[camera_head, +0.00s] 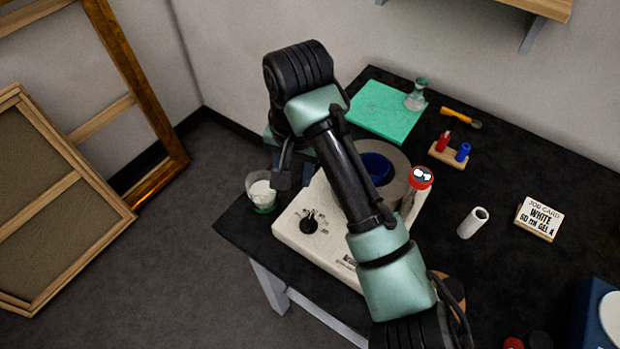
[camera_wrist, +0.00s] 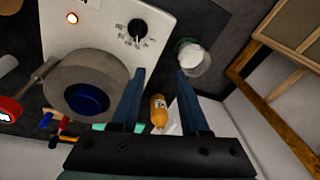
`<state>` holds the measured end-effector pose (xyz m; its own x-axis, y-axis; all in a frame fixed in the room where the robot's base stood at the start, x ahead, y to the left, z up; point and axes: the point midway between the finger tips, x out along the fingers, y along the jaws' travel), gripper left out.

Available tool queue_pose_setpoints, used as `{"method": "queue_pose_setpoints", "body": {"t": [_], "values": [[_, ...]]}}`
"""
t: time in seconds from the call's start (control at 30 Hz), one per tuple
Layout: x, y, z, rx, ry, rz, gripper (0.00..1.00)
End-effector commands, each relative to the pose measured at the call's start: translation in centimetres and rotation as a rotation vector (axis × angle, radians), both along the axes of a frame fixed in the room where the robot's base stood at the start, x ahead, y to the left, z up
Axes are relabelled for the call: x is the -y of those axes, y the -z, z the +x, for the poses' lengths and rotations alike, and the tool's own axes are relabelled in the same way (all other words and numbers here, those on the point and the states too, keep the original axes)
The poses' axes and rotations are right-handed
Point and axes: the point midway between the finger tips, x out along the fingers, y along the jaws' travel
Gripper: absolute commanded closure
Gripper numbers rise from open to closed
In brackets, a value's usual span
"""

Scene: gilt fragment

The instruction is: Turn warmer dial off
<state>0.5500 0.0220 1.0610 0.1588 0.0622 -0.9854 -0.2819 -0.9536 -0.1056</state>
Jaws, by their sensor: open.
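The warmer (camera_head: 335,245) is a cream box on the black table, with a round grey ring around a blue pot (camera_head: 377,168). Its black dial (camera_head: 309,222) sits on the front left of the panel, with small printed marks around it. In the wrist view the dial (camera_wrist: 137,27) is at the top, beyond the fingertips, and a small orange light (camera_wrist: 72,18) glows on the panel. My gripper (camera_wrist: 162,72) is open and empty, apart from the dial. In the head view my arm hides part of the warmer and most of the gripper.
A glass beaker (camera_head: 261,193) with white contents stands left of the warmer, near the table edge. A red-topped item (camera_head: 421,178) is at the warmer's right. Wooden frames lean at left.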

Motion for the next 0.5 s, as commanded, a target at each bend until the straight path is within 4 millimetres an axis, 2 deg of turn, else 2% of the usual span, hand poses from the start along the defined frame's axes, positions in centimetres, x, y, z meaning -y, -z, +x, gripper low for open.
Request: {"method": "queue_pose_setpoints", "body": {"t": [0.03,0.23,0.37,0.5], "values": [[0.8,-1.7,-0.6,-0.045,0.021,-0.016,0.55],[2.4,-2.1,-2.3,-0.15,0.067,-0.053,0.55],[2.6,-1.3,-2.6,-0.168,0.074,-0.057,0.55],[2.5,0.9,-2.7,-0.168,0.073,-0.055,0.55]]}}
